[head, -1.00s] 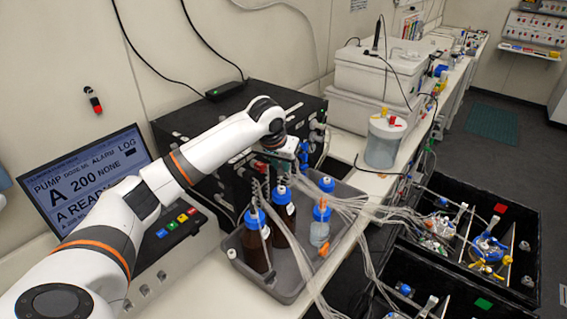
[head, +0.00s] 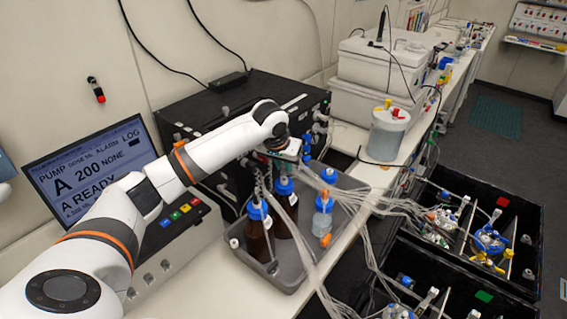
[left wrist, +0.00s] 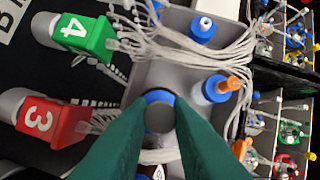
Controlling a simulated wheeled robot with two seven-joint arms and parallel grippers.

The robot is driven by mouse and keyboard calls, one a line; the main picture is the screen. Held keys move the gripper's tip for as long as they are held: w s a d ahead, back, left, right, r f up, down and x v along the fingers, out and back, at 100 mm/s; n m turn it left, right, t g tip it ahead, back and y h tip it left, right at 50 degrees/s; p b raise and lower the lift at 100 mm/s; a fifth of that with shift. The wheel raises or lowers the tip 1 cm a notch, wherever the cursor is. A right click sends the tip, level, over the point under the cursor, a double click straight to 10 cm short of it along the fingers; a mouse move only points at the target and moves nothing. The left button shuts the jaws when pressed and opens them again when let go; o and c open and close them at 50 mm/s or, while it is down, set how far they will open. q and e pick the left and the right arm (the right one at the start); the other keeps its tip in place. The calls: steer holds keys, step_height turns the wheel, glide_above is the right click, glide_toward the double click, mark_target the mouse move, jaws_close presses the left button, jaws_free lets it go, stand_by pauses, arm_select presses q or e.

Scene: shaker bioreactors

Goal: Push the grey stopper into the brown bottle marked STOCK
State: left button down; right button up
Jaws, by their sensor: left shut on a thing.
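My left gripper (left wrist: 160,122) has dark green fingers shut on the grey stopper (left wrist: 159,118), a round grey disc seen from above. A blue ring (left wrist: 158,96) shows around the stopper's far edge; whether they touch I cannot tell. In the head view the gripper (head: 284,165) is above the rear brown bottle (head: 285,215), which has a blue cap (head: 284,187). The stopper is hidden there. Another brown bottle (head: 257,238) with a blue cap stands in front left. I cannot read STOCK on either.
The bottles stand in a grey tray (head: 291,284) with a clear blue-capped bottle (head: 322,222) holding an orange-tipped part. Another blue cap (head: 328,175) is behind. Clear tubes (head: 375,213) run across the tray's right side. A black pump case (head: 180,105) stands behind.

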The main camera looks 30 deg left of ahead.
arm_select(q)
steer(key=shift+f, duration=0.5)
stand_by(0.6)
steer(key=shift+f, duration=0.55)
stand_by(0.8)
steer(key=c, duration=1.2)
jaws_free()
steer(key=shift+c, duration=0.2)
steer(key=shift+r, duration=0.1)
steer(key=b+v, duration=0.3)
steer(key=v, duration=0.8)
steer(key=shift+s+r, duration=0.2)
steer(key=shift+r, duration=0.15)
steer(key=shift+f, duration=0.1)
